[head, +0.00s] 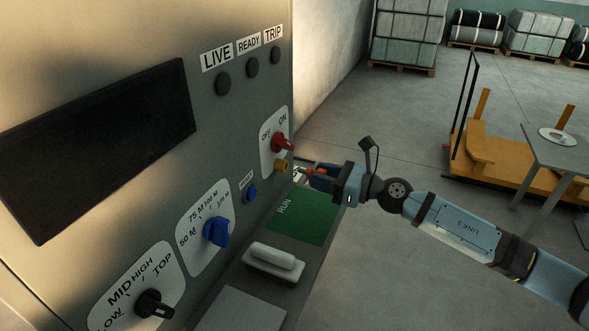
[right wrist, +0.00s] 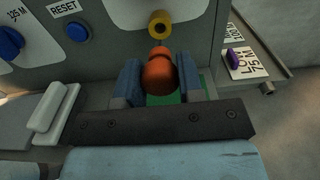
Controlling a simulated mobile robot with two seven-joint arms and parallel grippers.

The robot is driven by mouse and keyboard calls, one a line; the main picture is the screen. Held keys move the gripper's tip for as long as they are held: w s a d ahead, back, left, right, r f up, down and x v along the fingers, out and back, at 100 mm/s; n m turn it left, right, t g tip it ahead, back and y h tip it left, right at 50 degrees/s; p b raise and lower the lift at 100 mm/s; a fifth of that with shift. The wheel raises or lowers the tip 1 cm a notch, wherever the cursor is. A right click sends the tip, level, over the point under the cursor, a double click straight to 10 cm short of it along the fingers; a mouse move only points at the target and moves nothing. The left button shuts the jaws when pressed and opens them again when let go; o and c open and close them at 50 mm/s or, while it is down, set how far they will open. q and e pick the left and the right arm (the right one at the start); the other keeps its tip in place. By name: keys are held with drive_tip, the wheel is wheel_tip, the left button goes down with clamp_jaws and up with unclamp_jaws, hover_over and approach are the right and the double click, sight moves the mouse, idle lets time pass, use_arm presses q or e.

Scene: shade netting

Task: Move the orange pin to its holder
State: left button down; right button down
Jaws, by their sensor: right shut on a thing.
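The orange pin (head: 316,171) is between the fingers of my right gripper (head: 312,174), in front of the grey control panel. In the right wrist view my right gripper (right wrist: 160,88) is shut on the pin (right wrist: 158,72), whose rounded orange end shows. A yellow ring-shaped socket (head: 281,166) sticks out of the panel below the red switch; it also shows in the right wrist view (right wrist: 160,24), just beyond the pin. A small gap seems to lie between pin and socket in the head view. My left gripper is not in view.
The panel carries a red ON/OFF switch (head: 283,142), a blue reset button (head: 250,193), a blue knob (head: 216,231) and a black knob (head: 154,303). Below are a green RUN card (head: 303,215) and a white handled block (head: 274,260). A purple piece (right wrist: 234,58) lies at right.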

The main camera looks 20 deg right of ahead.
drive_tip(key=b+v, duration=0.2)
drive_tip(key=v, duration=0.2)
drive_tip(key=shift+b, duration=0.4)
drive_tip(key=shift+a+r, duration=0.1)
